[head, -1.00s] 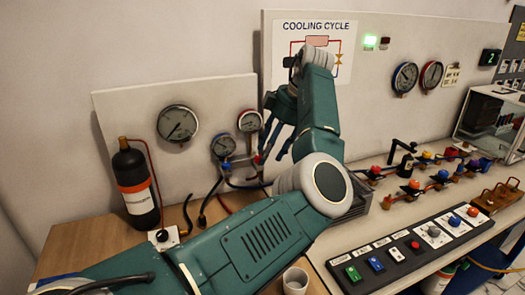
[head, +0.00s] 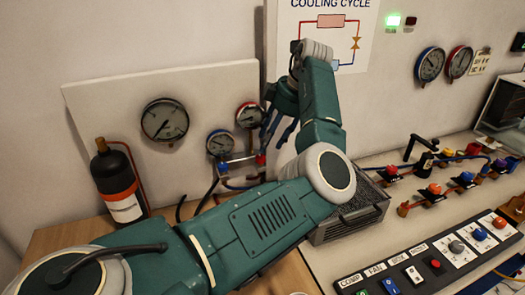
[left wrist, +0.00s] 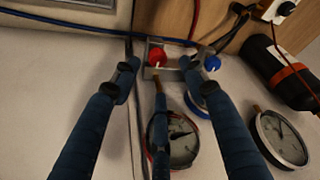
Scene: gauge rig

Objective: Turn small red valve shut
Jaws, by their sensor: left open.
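The small red valve (left wrist: 156,57) is a round red knob on the small manifold below two gauges. The fingers are apart; I cannot tell whether either touches the knob. In the head view my left gripper (head: 276,124) points down at the manifold and the red valve (head: 261,160) shows just below its fingers. A blue valve (left wrist: 212,62) sits beside it, by the right finger. My right gripper is not in view.
A red-rimmed gauge (head: 249,116) and a blue-rimmed gauge (head: 221,143) sit above the manifold. A larger gauge (head: 164,120) and a black cylinder (head: 119,183) are to the left. A grey finned box (head: 350,217) and a button panel (head: 430,258) are to the right.

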